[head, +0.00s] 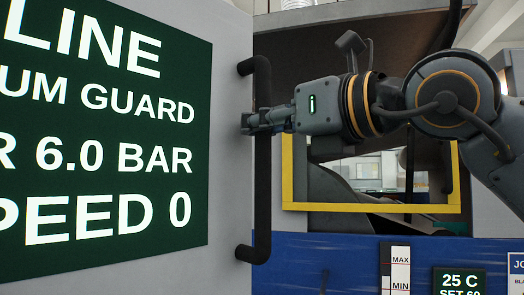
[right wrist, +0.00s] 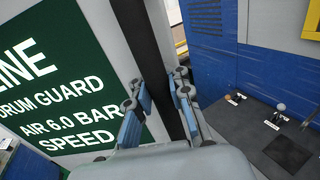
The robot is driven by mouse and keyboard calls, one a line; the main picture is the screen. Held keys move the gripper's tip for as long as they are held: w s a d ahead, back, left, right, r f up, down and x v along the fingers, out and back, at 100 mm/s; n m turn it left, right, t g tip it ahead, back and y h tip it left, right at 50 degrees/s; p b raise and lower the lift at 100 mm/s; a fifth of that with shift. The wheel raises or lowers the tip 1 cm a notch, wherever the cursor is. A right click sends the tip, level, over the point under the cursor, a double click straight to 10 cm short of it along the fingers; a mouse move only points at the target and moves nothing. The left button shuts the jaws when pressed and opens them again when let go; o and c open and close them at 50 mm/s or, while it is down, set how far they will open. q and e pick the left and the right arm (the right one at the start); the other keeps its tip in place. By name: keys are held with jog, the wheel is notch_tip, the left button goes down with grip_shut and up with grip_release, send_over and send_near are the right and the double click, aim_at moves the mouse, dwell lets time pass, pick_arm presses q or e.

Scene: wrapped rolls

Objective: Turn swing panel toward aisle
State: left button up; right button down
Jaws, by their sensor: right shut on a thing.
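The swing panel (head: 228,60) is a grey panel with a green sign in white letters, standing at the left of the head view. Its black vertical bar handle (head: 263,190) is on the panel's right edge. My right gripper (head: 250,121) reaches in from the right and is shut on the handle's upper part. In the right wrist view the panel (right wrist: 110,30) is at the left, and the fingers of my right gripper (right wrist: 158,98) stand on either side of the dark handle (right wrist: 152,50). My left gripper is not in view.
Behind the panel is a machine with a yellow-framed opening (head: 287,175) and a blue lower front (head: 310,262). A level gauge (head: 400,270) and a small green display (head: 459,281) sit low on the right. The right wrist view shows a grey surface with small levers (right wrist: 281,107).

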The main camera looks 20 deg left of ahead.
jog(key=shift+s+d+r+b, duration=0.1)
jog(key=shift+s+d+b, duration=0.45)
jog(key=shift+s+d, duration=0.15)
jog(key=c, duration=1.6)
grip_release()
jog(key=o, duration=0.4)
jog(key=shift+d, duration=0.15)
jog(key=v, duration=1.2)
jog(key=shift+d, duration=0.15)
